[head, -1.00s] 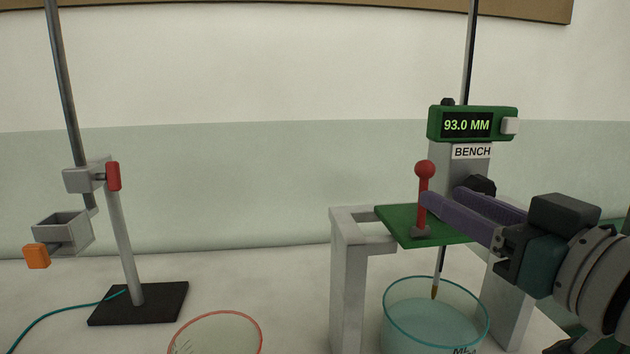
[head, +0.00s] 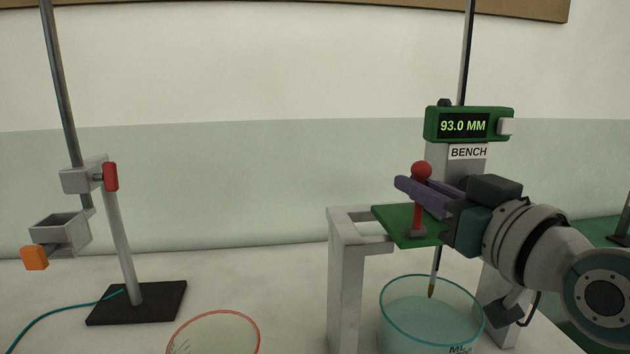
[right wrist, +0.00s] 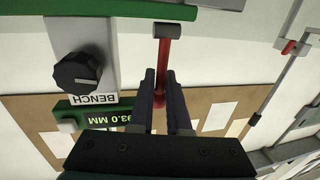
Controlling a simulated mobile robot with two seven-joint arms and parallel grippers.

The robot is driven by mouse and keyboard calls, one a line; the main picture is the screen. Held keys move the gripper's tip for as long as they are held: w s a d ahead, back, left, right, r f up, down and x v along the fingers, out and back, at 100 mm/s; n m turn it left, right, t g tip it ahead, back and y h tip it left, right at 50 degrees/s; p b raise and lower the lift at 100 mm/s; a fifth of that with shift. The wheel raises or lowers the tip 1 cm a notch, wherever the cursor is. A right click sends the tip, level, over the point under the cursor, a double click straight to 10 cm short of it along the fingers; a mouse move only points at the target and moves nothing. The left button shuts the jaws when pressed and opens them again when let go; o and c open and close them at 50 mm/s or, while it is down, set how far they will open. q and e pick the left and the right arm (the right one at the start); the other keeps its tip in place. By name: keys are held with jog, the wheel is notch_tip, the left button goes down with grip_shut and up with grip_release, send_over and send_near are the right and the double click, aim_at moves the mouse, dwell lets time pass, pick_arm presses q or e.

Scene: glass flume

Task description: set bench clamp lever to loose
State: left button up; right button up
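The bench clamp lever (head: 417,214), a red stem with a round red knob, stands about upright on a green plate beside the post labelled BENCH (head: 468,152). My right gripper (head: 415,192) reaches in from the right, its purple fingers on either side of the lever just below the knob. In the right wrist view the lever (right wrist: 163,60) lies between the two fingers (right wrist: 161,80). A gap shows between the fingers, so they look open; contact with the stem is hard to tell. My left gripper is out of view.
A green readout (head: 468,125) shows 93.0 MM above the label. A glass vessel (head: 432,320) of liquid stands below the green plate (head: 390,218), with a thin probe in it. A grey frame (head: 345,285) stands left of it. Another stand (head: 135,300) is at left.

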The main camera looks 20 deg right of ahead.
grip_shut()
dwell(0.5)
dwell(0.5)
